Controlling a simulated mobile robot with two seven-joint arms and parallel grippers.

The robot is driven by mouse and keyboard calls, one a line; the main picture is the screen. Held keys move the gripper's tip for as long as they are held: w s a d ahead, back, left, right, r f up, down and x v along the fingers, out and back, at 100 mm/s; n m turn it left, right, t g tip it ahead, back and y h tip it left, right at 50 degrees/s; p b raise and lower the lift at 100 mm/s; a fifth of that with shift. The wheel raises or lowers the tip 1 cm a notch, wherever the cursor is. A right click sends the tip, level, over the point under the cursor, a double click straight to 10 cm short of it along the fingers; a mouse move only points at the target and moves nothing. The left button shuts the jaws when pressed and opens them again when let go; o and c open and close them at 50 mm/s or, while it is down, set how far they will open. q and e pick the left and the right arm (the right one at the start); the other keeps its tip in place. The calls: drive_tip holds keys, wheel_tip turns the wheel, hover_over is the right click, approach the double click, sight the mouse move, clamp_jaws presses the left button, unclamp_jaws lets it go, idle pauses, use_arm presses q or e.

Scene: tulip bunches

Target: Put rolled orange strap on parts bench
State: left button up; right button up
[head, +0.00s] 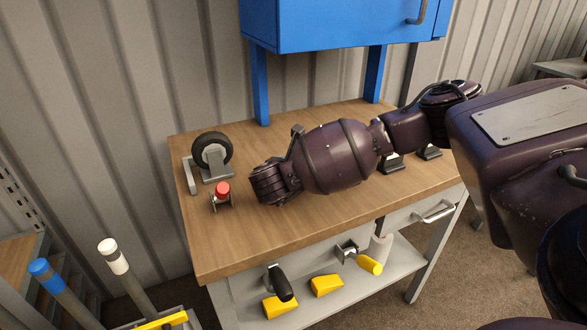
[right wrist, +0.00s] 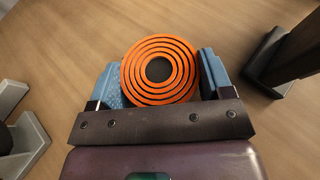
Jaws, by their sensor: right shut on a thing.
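The rolled orange strap (right wrist: 160,95) shows in the right wrist view as a coil of orange rings with a dark centre. It sits between the blue finger pads of my right gripper (right wrist: 160,74), which is shut on it. In the head view my right gripper (head: 268,184) is over the wooden top of the parts bench (head: 235,240), and the strap is hidden there. The bench top lies beneath the strap in the wrist view; I cannot tell whether they touch. My left gripper is not in view.
A caster wheel (head: 212,150) and a small red-topped part (head: 222,190) stand left of the gripper. Black-based parts (head: 392,163) stand to its right. The bench's front left is clear. Yellow wedges (head: 326,286) lie on the lower shelf.

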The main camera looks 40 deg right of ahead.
drive_tip(key=shift+r, duration=0.2)
drive_tip(key=shift+f, duration=0.25)
drive_tip(key=o, duration=1)
drive_tip(key=shift+r, duration=0.2)
drive_tip(key=shift+s+a+r, duration=0.15)
drive_tip(key=shift+a+r, duration=0.1)
drive_tip(key=p+v, duration=0.3)
drive_tip(key=v, duration=0.7)
drive_tip(key=shift+r, duration=0.1)
drive_tip(key=shift+s+a+r, duration=0.1)
drive_tip(key=shift+s+a, duration=0.05)
drive_tip(key=shift+a, duration=0.15)
drive_tip(key=shift+s+a+p, duration=0.25)
drive_tip(key=shift+a+p, duration=0.05)
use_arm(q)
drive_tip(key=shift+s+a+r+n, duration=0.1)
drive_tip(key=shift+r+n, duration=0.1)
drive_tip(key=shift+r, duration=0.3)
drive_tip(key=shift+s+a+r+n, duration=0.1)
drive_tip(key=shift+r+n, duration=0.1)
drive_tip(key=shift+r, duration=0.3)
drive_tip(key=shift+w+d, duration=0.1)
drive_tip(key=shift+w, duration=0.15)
